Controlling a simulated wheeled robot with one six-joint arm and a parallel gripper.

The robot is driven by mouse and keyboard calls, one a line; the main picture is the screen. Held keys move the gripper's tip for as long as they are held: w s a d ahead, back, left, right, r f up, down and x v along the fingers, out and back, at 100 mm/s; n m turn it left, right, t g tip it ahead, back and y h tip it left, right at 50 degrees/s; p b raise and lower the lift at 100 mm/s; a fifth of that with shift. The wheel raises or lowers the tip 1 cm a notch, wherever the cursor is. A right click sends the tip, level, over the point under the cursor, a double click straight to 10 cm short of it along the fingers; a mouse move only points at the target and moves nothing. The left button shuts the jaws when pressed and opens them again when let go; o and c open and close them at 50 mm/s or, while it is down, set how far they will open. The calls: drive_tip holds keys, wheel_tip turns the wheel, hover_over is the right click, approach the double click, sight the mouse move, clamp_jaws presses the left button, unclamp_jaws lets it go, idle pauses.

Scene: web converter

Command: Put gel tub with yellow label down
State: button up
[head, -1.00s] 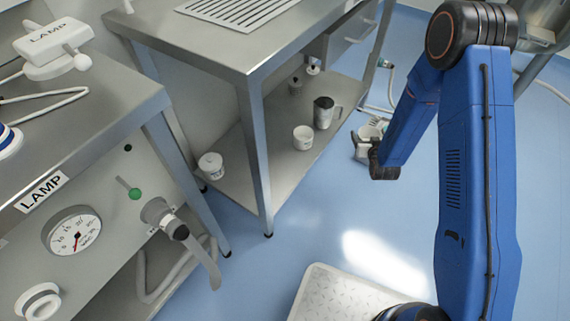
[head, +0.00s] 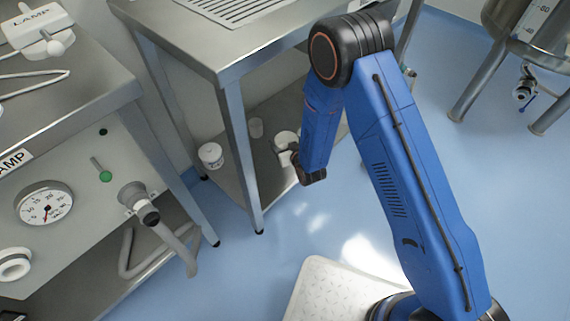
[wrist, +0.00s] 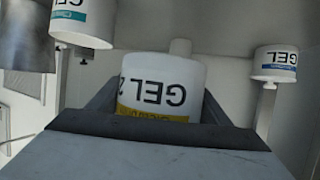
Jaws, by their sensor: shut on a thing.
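The gel tub with the yellow label (wrist: 158,84) is white and sits between the jaws of my gripper (wrist: 160,100) in the wrist view. Its black GEL lettering reads upside down there, the same way round as on the other tubs. My gripper is shut on it. In the head view my gripper (head: 294,152) is at the lower shelf (head: 232,172) of the steel table, partly hidden by my blue arm. A white shape (head: 284,138) shows beside it; I cannot tell whether this is the held tub or another. Contact between the held tub and the shelf is unclear.
A white tub (head: 210,155) stands at the shelf's left end. A table leg (head: 240,155) rises at the shelf's front.

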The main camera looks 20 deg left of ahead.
drive_tip(key=f, duration=0.4)
drive_tip(key=shift+s+a+f, duration=0.15)
drive_tip(key=shift+a+f, duration=0.05)
drive_tip(key=shift+f, duration=2.8)
drive_tip(key=shift+f, duration=0.1)
drive_tip(key=o, duration=1.1)
drive_tip(key=shift+o, duration=0.2)
drive_tip(key=shift+d, duration=0.1)
drive_tip(key=v, duration=1.2)
